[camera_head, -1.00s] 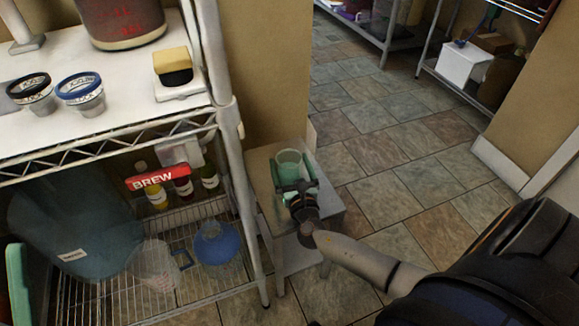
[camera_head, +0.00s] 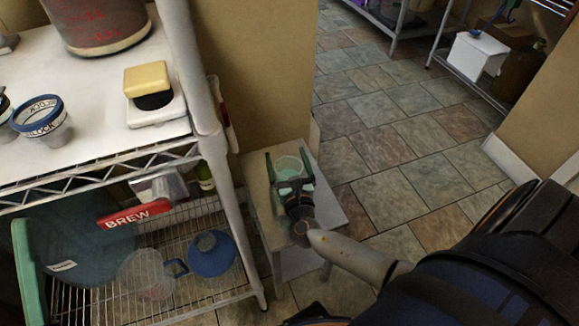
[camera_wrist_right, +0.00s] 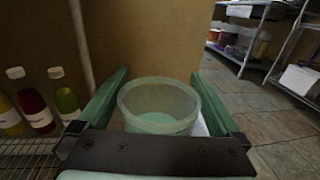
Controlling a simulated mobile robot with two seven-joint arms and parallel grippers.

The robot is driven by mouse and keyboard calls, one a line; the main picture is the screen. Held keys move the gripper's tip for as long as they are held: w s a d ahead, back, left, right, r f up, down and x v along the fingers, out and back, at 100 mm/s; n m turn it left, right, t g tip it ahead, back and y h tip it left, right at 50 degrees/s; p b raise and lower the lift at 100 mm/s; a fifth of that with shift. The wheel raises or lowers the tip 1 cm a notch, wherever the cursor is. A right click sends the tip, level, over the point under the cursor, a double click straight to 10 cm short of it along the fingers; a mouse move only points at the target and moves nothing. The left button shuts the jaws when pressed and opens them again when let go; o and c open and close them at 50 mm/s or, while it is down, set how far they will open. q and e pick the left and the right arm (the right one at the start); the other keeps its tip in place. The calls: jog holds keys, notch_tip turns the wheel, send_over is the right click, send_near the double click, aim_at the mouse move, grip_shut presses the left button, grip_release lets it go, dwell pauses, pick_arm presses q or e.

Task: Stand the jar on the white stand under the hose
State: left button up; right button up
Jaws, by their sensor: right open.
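The jar (camera_head: 290,166) is a translucent pale green cup standing upright on a small grey table in the head view. It also shows with its open round rim in the right wrist view (camera_wrist_right: 158,104). My right gripper (camera_head: 288,158) is open, its two green fingers on either side of the jar. A white stand-like base (camera_head: 170,112) on the upper shelf carries a yellow and black block; I cannot tell if it is the task's stand. I see no clear hose. My left gripper is not in view.
The small table (camera_head: 325,212) stands right of a wire shelf unit, whose white post (camera_head: 212,140) is close to it. A blue jug (camera_head: 212,255), a clear pitcher (camera_head: 145,275) and a large tub (camera_head: 85,245) sit on the lower rack. A blue-rimmed cup (camera_head: 42,122) stands above.

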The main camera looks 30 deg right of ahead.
jog(key=c, duration=1.4)
grip_shut()
jog(key=shift+r, duration=0.1)
jog(key=shift+r, duration=0.1)
